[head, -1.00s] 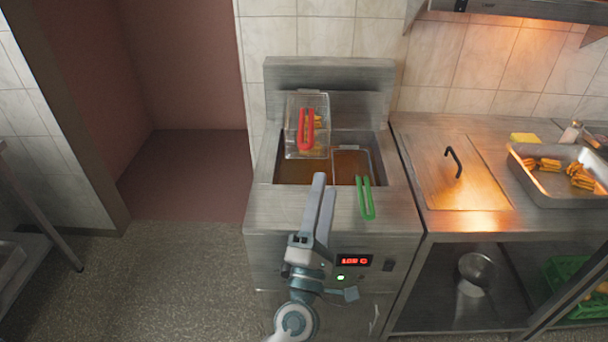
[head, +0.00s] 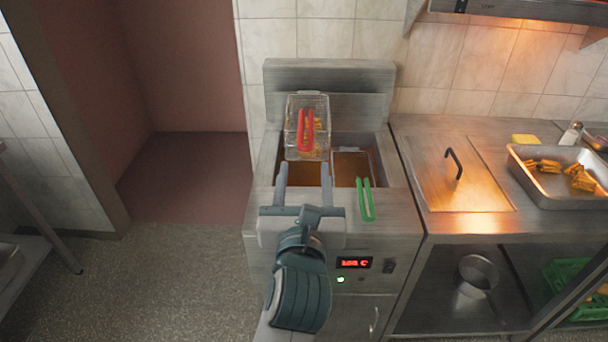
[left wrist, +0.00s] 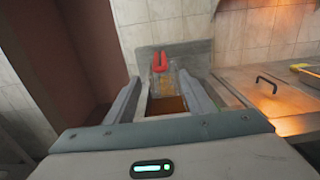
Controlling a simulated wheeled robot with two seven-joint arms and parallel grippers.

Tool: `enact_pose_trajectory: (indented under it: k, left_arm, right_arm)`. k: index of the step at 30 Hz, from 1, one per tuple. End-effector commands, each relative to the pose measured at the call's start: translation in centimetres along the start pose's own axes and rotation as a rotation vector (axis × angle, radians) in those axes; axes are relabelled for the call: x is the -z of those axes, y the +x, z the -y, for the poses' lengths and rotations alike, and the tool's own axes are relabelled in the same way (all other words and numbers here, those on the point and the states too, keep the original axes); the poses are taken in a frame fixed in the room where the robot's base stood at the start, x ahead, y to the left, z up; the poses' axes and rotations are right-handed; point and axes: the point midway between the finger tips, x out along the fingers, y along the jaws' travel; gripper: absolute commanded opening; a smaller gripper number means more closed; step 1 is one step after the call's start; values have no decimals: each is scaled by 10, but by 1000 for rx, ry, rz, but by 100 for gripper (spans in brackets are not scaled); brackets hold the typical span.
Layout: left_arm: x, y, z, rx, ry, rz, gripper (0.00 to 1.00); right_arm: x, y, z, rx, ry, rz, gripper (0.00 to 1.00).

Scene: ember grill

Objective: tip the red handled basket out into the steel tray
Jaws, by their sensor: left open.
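The red handled basket (head: 307,112) is a wire basket with fries in it, raised at the back left of the fryer. Its red handle (head: 305,131) points toward me; it also shows in the left wrist view (left wrist: 160,62). My left gripper (head: 304,174) is open and empty, in front of the handle and apart from it, with its two fingers spread to either side of the handle's line. The steel tray (head: 553,200) stands on the counter at the right and holds several fried pieces. My right gripper is not in view.
A green handled basket (head: 366,198) sits in the fryer's right well. A lid with a black handle (head: 453,163) lies on the counter between fryer and tray. A yellow block (head: 524,139) and a shaker (head: 571,134) stand behind the tray.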

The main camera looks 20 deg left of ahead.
Motion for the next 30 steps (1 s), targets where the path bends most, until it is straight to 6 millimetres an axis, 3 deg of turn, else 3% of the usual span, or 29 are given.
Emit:
enact_pose_trajectory:
  k: [8,14,30]
  left_arm:
    - [-1,6,0,-1,3,2,49]
    - [-2,26,0,-2,4,2,49]
    - [-3,112,-1,-2,5,2,49]
  right_arm:
    - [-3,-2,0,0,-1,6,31]
    - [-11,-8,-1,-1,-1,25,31]
    - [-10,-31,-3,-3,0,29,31]
